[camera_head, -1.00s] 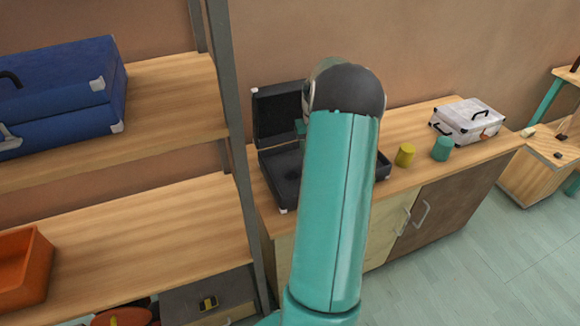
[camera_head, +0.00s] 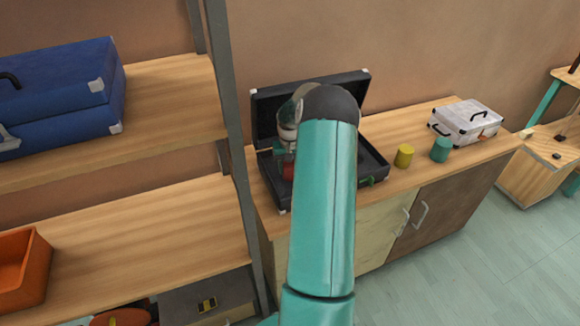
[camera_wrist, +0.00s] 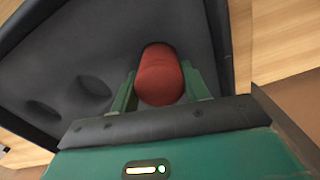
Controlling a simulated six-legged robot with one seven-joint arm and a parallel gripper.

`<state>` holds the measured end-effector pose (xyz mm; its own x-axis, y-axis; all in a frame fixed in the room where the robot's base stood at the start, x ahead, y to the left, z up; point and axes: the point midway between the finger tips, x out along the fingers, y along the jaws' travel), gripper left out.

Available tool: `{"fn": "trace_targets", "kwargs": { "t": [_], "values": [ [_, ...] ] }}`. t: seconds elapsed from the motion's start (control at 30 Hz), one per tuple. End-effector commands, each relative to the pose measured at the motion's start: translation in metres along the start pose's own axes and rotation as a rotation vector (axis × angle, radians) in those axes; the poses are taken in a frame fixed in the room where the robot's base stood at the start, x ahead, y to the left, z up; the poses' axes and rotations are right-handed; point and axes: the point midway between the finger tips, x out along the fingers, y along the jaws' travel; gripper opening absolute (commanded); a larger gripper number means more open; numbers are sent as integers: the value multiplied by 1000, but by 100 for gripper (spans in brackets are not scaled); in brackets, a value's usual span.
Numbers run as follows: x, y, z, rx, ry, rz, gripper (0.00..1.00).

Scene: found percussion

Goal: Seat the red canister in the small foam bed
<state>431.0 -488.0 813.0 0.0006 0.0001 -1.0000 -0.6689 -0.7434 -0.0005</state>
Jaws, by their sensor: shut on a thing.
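The red canister (camera_wrist: 160,80) is between the two green fingers of my gripper (camera_wrist: 161,74), which is shut on it. In the head view, a sliver of the red canister (camera_head: 288,172) shows beside my arm, over the open black case (camera_head: 375,165). The case's dark grey foam (camera_wrist: 75,60) has two rounded hollows, a nearer one (camera_wrist: 43,110) and another (camera_wrist: 93,86), left of the canister in the wrist view. The canister's far end is against or just above the foam; I cannot tell whether it sits in a hollow. My arm hides part of the case.
A yellow canister (camera_head: 404,156) and a teal canister (camera_head: 441,149) stand right of the case on the wooden counter (camera_head: 440,112). A white case (camera_head: 467,118) lies farther right. A shelf post (camera_head: 222,100) rises just left of the counter.

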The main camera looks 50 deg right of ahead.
Motion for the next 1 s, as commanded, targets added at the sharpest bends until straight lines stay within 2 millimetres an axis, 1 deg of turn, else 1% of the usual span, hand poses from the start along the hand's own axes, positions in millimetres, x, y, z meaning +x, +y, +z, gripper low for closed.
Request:
{"fn": "trace_targets", "kwargs": {
  "t": [0.17, 0.2, 0.27, 0.3, 0.53, 0.67, 0.77, 0.87, 1.0],
  "values": [
    [4, 1, 0, 0, 0, 1, 22],
    [3, 1, 0, 0, 0, 1, 54],
    [3, 1, 0, 0, 0, 1, 66],
    [3, 1, 0, 0, 0, 1, 68],
    [3, 1, 0, 0, 0, 1, 68],
    [-3, 1, 0, 1, 1, 1, 68],
    [-16, 1, -1, 0, 4, 3, 68],
    [-36, 1, -1, 1, 5, 2, 68],
    [-67, 1, 0, 1, 3, 2, 68]
  ]
}}
